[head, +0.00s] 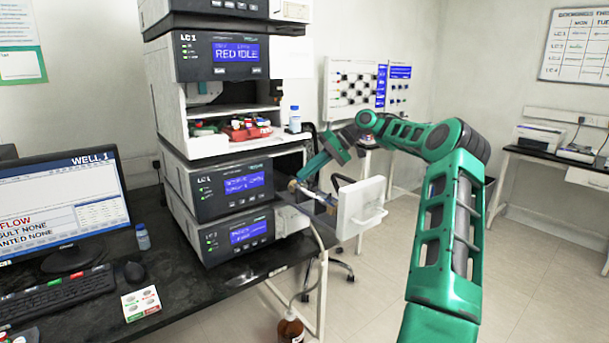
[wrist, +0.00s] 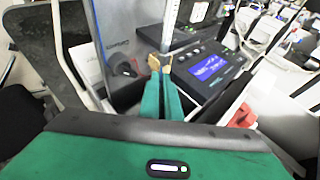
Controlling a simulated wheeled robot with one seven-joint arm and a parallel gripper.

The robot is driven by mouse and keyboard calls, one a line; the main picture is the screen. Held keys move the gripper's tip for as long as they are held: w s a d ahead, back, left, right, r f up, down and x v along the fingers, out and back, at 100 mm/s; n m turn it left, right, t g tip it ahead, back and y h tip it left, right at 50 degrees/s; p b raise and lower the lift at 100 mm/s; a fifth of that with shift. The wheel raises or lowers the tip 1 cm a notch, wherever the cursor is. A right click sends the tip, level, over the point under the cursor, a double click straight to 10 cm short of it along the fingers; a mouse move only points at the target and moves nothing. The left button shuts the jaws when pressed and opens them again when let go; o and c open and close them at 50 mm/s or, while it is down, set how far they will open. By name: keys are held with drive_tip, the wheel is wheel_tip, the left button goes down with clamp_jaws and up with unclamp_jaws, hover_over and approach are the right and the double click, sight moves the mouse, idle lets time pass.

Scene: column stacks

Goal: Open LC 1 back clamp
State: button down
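The LC 1 stack (head: 215,190) stands on the dark bench, with lit blue displays. On its right side a white door panel (head: 360,207) stands out from an open bay with a column-like part in it. My gripper (wrist: 160,63) is beside this bay, its tan fingertips close together with nothing clearly between them. In the wrist view a pale metal rod (wrist: 172,25) rises just behind the tips, and a dark round knob (wrist: 125,68) sits on a grey panel to their left. I cannot make out the back clamp or whether the tips touch anything.
A monitor (head: 62,208), keyboard (head: 55,297) and mouse (head: 133,272) are on the bench at left. A red tray of vials (head: 248,130) sits in the stack's upper opening. A brown bottle (head: 290,328) stands below the bench edge. The floor at right is clear.

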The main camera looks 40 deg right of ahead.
drive_tip(key=shift+f, duration=0.15)
drive_tip(key=c, duration=2)
unclamp_jaws()
drive_tip(key=shift+s+d+r, duration=0.1)
drive_tip(key=shift+d+r, duration=0.15)
drive_tip(key=shift+r, duration=0.05)
drive_tip(key=v, duration=1)
drive_tip(key=shift+f, duration=0.1)
